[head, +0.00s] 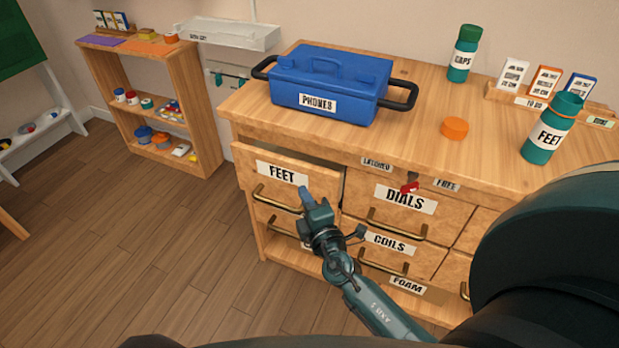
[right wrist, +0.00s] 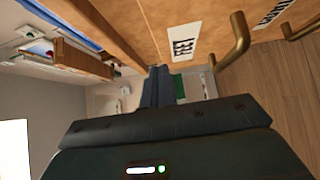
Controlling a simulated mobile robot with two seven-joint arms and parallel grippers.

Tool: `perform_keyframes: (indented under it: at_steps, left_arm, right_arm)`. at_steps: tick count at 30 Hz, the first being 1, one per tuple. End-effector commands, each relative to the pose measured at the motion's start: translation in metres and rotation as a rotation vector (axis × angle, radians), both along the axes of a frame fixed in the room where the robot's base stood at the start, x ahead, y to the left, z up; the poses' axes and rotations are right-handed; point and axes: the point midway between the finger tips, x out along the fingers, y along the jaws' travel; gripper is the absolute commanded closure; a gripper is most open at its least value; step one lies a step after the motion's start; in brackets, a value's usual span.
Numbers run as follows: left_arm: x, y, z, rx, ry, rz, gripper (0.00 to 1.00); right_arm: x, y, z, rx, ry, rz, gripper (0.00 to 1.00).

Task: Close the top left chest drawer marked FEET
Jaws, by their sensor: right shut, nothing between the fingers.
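The FEET drawer (head: 254,174) is the top left one of the wooden chest. It stands partly open, with its front out from the chest and a dark gap behind its top edge. Its brass handle (head: 270,197) runs below the label. My right gripper (head: 304,193) is shut and empty, its tips at the right part of the drawer front near the handle's end. I cannot tell whether they touch it. In the right wrist view the shut fingers (right wrist: 158,84) show beside the FEET label (right wrist: 182,50) and the brass handle (right wrist: 234,46). My left gripper is not in view.
On the chest top stand a blue PHONES box (head: 325,83), an orange cap (head: 454,128) and green bottles (head: 549,132). The floor (head: 150,240) left of the chest is clear.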

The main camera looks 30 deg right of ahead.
Motion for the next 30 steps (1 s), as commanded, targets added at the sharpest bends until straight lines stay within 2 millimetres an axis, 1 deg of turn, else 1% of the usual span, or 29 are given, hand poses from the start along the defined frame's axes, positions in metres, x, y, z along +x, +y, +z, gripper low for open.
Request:
perform_keyframes:
  at_steps: [1,3,6,9,15,24,30]
  left_arm:
    - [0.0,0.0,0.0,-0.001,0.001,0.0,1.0]
    - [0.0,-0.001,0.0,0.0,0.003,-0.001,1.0]
    - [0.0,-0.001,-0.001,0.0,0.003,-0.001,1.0]
    - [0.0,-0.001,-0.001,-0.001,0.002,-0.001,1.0]
    - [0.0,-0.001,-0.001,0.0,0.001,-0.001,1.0]
    - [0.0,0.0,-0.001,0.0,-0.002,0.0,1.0]
    - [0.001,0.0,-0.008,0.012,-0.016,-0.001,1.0]
  right_arm:
    - [0.012,-0.001,0.001,0.003,-0.001,0.0,1.0]
    - [0.024,-0.005,0.001,0.001,-0.001,-0.001,1.0]
    - [0.032,-0.019,0.0,-0.001,0.0,0.0,1.0]
    - [0.038,-0.027,-0.001,-0.002,0.0,0.0,1.0]
    - [0.043,-0.033,-0.001,0.0,0.001,0.002,1.0]
    - [0.044,-0.034,-0.001,0.001,0.001,0.001,1.0]
    - [0.056,-0.05,-0.003,0.0,-0.001,-0.001,1.0]
